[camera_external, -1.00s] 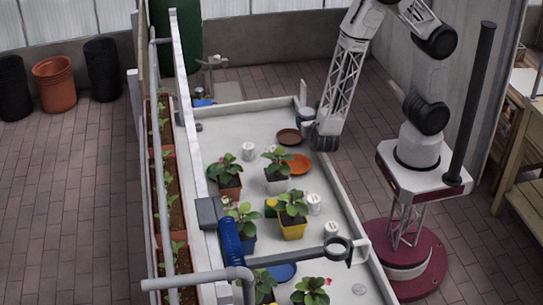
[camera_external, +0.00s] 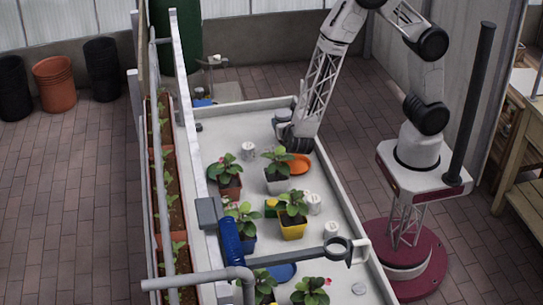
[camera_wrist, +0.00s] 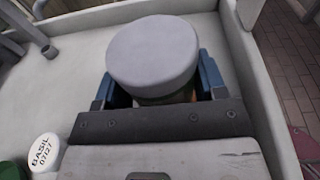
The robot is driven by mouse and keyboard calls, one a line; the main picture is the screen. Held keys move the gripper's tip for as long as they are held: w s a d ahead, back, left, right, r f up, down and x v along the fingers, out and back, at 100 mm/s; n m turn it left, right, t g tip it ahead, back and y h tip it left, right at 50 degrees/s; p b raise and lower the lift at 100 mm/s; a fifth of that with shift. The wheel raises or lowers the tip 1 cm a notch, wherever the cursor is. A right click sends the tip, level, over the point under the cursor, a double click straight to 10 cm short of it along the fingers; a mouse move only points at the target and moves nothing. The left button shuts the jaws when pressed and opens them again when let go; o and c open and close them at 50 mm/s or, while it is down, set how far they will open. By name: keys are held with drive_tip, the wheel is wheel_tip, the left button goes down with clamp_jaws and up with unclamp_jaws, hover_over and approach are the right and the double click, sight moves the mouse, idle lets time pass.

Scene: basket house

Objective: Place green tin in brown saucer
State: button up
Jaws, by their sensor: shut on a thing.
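My gripper (camera_external: 288,130) is over the far end of the white bench, where the brown saucer lay a second ago. In the wrist view its blue fingers (camera_wrist: 157,82) are on either side of a tin with a round pale grey lid, which I take as the green tin (camera_wrist: 166,99). The lid hides nearly all of its body; only a dull greenish-brown sliver shows. The brown saucer is hidden behind my gripper in the external view and cannot be made out in the wrist view. I cannot tell whether the tin touches it.
An orange saucer (camera_external: 299,163) lies just nearer than my gripper. A white-lidded tin marked BASIL (camera_wrist: 45,153) stands at lower left in the wrist view. Several potted plants, including one in a yellow pot (camera_external: 292,230), fill the middle. A blue saucer (camera_external: 282,271) lies nearer. Raised rims edge the bench (camera_external: 232,120).

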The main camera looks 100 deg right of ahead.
drive_tip(key=shift+f, duration=0.1)
drive_tip(key=shift+f, duration=1.65)
drive_tip(key=shift+f, duration=0.4)
drive_tip(key=o, duration=1.1)
drive_tip(key=shift+r, duration=0.2)
drive_tip(key=shift+r, duration=0.15)
drive_tip(key=shift+a+r, duration=0.1)
drive_tip(key=shift+a, duration=0.1)
drive_tip(key=shift+s+a+r, duration=0.15)
drive_tip(key=shift+a+r, duration=0.15)
drive_tip(key=shift+a, duration=1.6)
drive_tip(key=shift+s+a+r, duration=0.2)
drive_tip(key=shift+a+r, duration=0.1)
drive_tip(key=shift+a, duration=1.65)
drive_tip(key=shift+s+a+r, duration=0.15)
drive_tip(key=shift+a+r, duration=0.15)
drive_tip(key=shift+a, duration=1.6)
